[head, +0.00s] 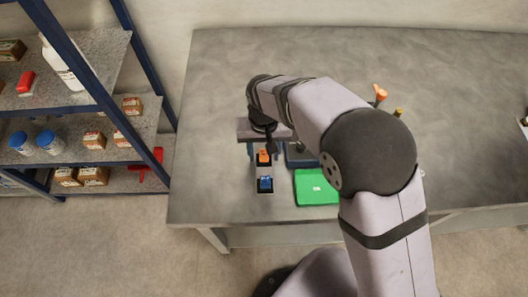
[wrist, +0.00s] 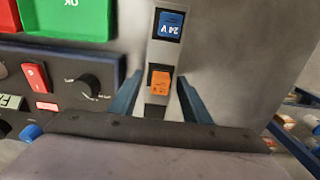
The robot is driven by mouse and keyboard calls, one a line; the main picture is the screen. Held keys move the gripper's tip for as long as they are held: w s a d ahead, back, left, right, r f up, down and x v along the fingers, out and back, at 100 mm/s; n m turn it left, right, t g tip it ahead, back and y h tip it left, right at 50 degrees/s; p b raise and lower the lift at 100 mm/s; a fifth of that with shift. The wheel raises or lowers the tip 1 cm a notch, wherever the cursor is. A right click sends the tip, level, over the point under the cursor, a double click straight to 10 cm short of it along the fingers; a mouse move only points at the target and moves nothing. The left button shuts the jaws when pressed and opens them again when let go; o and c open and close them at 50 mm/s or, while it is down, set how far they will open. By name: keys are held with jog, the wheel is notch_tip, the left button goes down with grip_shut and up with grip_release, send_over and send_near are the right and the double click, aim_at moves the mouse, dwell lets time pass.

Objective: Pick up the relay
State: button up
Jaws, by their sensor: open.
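An orange block (wrist: 160,82), possibly the relay, sits in a dark socket on a light strip; it also shows in the head view (head: 263,157). A blue block (wrist: 169,26) marked 24 V sits in another socket on the same strip, and is nearer the table's front edge in the head view (head: 265,184). My gripper (wrist: 160,78) is open, with its two blue fingers to either side of the orange block and visible gaps at both sides. I cannot tell how far the fingertips are above the strip. The gripper body hides the near end of the strip.
A dark blue panel with a black knob (wrist: 91,86) and a red switch (wrist: 36,77) lies close beside the left finger. A green pad (head: 316,187) lies right of the blocks. Shelves (head: 130,120) stand left of the table; the table's left part is clear.

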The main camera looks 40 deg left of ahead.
jog(key=shift+f, duration=0.3)
jog(key=shift+c, duration=0.6)
grip_shut()
jog(key=shift+r, duration=0.15)
